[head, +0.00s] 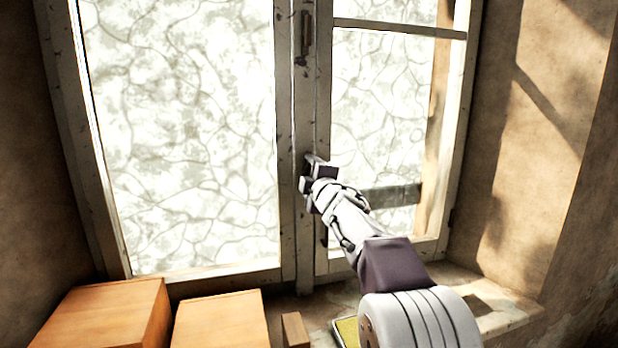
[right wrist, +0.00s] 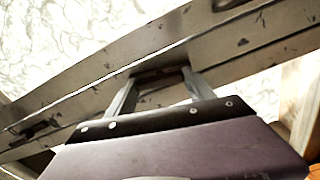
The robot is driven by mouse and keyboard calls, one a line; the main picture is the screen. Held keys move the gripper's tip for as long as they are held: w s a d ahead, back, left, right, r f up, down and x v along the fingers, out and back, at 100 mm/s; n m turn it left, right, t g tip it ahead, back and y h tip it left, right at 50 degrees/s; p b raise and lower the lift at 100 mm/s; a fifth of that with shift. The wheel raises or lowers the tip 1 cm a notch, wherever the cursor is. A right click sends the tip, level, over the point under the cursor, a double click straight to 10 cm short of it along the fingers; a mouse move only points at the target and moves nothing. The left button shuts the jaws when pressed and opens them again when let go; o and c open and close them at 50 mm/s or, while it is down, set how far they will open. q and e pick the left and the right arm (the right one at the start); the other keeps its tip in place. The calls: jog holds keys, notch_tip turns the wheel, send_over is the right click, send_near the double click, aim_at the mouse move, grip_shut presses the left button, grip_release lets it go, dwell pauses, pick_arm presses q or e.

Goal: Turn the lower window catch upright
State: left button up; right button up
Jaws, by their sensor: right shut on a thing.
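My right gripper (head: 312,176) is at the middle post of the window, low on the post, and shut on the lower catch. In the right wrist view its two fingers (right wrist: 162,92) reach to the frame, with the dark brown lower catch (right wrist: 160,76) between them. In the head view the gripper hides this catch, and I cannot tell its exact angle. The upper catch (head: 306,35) is a dark, narrow piece standing upright higher on the same post. My left gripper is not in view.
The window frame (head: 286,130) is worn white wood with frosted panes. Wooden boxes (head: 105,318) (head: 222,322) and a small wooden block (head: 295,330) stand at the lower left. A yellow-topped item (head: 347,333) lies near my right arm. The stone sill (head: 505,312) shows at the right.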

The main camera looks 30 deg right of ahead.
jog(key=shift+f+n, duration=0.35)
jog(key=shift+n, duration=0.75)
jog(key=o, duration=1.4)
jog(key=shift+s+a+r, duration=0.15)
jog(key=shift+r, duration=0.1)
jog(key=shift+s+b, duration=0.35)
jog(key=shift+s, duration=0.1)
jog(key=v, duration=0.8)
jog(key=shift+a, duration=0.15)
